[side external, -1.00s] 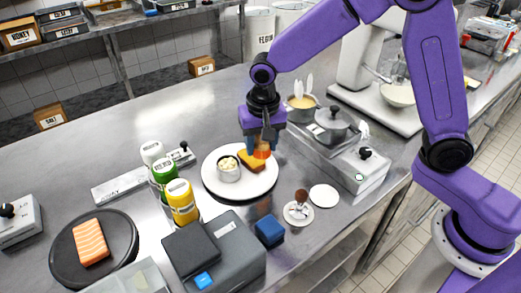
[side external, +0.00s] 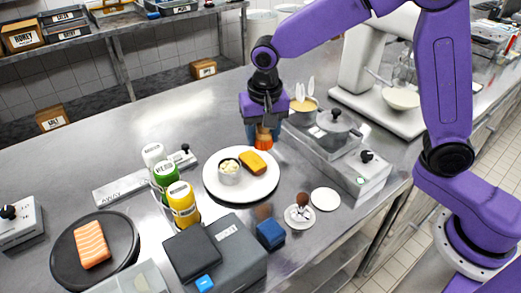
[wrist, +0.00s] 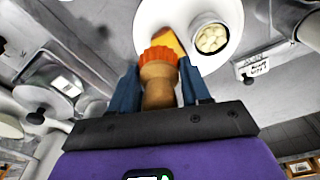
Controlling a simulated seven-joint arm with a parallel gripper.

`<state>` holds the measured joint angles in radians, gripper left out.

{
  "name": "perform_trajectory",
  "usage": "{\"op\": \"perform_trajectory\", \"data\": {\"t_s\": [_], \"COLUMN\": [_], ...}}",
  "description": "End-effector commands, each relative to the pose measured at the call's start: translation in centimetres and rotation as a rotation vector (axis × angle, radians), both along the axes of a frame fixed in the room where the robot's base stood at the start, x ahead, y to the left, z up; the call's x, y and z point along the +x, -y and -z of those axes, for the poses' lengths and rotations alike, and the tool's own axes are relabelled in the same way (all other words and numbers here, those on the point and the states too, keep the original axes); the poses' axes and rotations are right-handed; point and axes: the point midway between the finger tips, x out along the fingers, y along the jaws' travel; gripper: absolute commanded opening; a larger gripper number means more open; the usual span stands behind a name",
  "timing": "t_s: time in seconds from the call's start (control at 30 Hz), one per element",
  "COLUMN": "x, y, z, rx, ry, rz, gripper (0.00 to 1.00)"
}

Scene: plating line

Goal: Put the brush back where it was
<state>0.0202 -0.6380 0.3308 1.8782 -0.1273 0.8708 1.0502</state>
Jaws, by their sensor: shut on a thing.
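My gripper (side external: 263,130) is shut on a brush (wrist: 158,84), which has a wooden handle and orange bristles. In the wrist view the handle sits between my blue fingers (wrist: 160,88) and the bristles point away from the palm. In the side view the brush's orange end (side external: 263,143) shows below the fingers, just beyond the far right rim of the white plate (side external: 237,202). I cannot tell its exact height above the counter. A golden-brown piece of food (side external: 253,162) and a small cup of pale pieces (side external: 229,172) are on the plate.
A metal unit with pots (side external: 334,124) stands right of my gripper. Bottles (side external: 182,203), a grey box (side external: 228,258) and a blue block (side external: 270,233) stand nearer. An empty white disc (side external: 325,199) lies beside a saucer (side external: 291,216) holding a brown-topped item (side external: 302,198).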

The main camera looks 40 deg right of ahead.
Motion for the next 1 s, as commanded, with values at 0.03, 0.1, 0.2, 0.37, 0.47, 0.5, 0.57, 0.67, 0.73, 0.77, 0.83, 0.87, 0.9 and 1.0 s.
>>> {"op": "perform_trajectory", "data": {"t_s": [0.03,0.1,0.2,0.37,0.47,0.5,0.57,0.67,0.73,0.77,0.83,0.87,0.9,1.0], "x": [0.0,0.0,-0.3,-2.3,-4.5,-5.5,-7.0,-9.4,-11.1,-11.9,-13.5,-14.2,-15.1,-17.4], "y": [0.0,0.0,0.0,-0.1,0.1,0.2,0.4,1.0,1.5,1.8,2.4,2.7,3.2,4.4], "z": [0.0,0.0,-0.1,-0.7,-1.2,-1.4,-1.7,-2.1,-2.4,-2.4,-2.6,-2.7,-2.8,-2.9], "rx": [0.000,0.000,0.001,0.003,0.004,0.005,0.005,0.006,0.005,0.005,0.005,0.005,0.005,0.004], "ry": [0.000,0.000,0.000,-0.001,-0.004,-0.005,-0.005,-0.007,-0.010,-0.010,-0.011,-0.011,-0.011,-0.010], "rz": [0.000,0.000,0.001,0.013,0.027,0.033,0.043,0.061,0.073,0.079,0.092,0.097,0.104,0.122], "gripper": [0.23,0.23,0.23,0.23,0.23,0.23,0.23,0.23,0.23,0.23,0.23,0.23,0.23,0.23]}}
